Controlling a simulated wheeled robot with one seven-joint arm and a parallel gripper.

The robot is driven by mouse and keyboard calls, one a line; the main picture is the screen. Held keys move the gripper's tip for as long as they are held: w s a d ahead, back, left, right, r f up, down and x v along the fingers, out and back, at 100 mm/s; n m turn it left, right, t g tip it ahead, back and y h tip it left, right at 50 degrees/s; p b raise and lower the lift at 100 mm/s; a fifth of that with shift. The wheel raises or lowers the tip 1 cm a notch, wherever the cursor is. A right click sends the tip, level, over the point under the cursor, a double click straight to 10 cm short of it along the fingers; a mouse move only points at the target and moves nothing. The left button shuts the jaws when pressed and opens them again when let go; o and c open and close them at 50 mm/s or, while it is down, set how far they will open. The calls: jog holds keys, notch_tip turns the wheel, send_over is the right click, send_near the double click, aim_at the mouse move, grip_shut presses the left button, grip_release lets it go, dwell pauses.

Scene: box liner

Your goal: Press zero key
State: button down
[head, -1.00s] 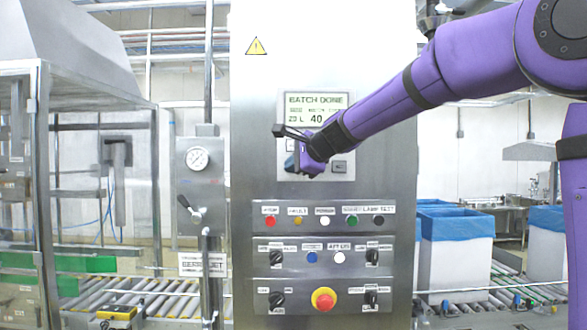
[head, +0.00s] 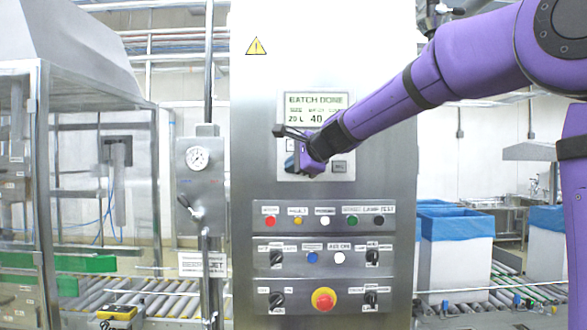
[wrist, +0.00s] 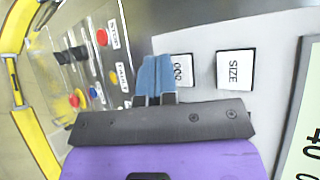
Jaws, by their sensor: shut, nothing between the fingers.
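My gripper (head: 297,163) is at the panel's lower left, just below the display (head: 304,101), which reads BATCH DONE, 20 L and 40. In the wrist view the blue fingers (wrist: 155,78) are shut and empty. Beside their tips is a white key (wrist: 183,70) marked with what looks like 000, partly hidden by the fingers. I cannot tell whether the tips touch it or the panel. A white key marked SIZE (wrist: 235,70) is to its right, clear of the fingers. In the head view my gripper and wrist cover part of the key area; one small key (head: 340,167) shows at right.
Below is a row of coloured lamps or buttons (head: 325,221), then rotary switches (head: 277,259) and a red emergency stop (head: 323,299) on a yellow ring. A gauge post (head: 198,160) stands at left. Lined white boxes (head: 455,262) sit on rollers at right.

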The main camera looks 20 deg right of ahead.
jog(key=shift+w, duration=0.15)
jog(key=shift+w+d, duration=0.1)
jog(key=shift+w, duration=0.15)
jog(key=shift+w+d, duration=0.15)
jog(key=shift+w, duration=0.2)
dwell(1.0)
jog(key=shift+s, duration=0.15)
jog(key=shift+s+a, duration=0.25)
jog(key=shift+s, duration=0.35)
jog(key=shift+s+a, duration=0.25)
jog(key=shift+s, duration=0.55)
jog(key=shift+s+a, duration=0.3)
jog(key=shift+s, duration=0.5)
jog(key=shift+s+a, duration=0.25)
jog(key=shift+s, duration=0.55)
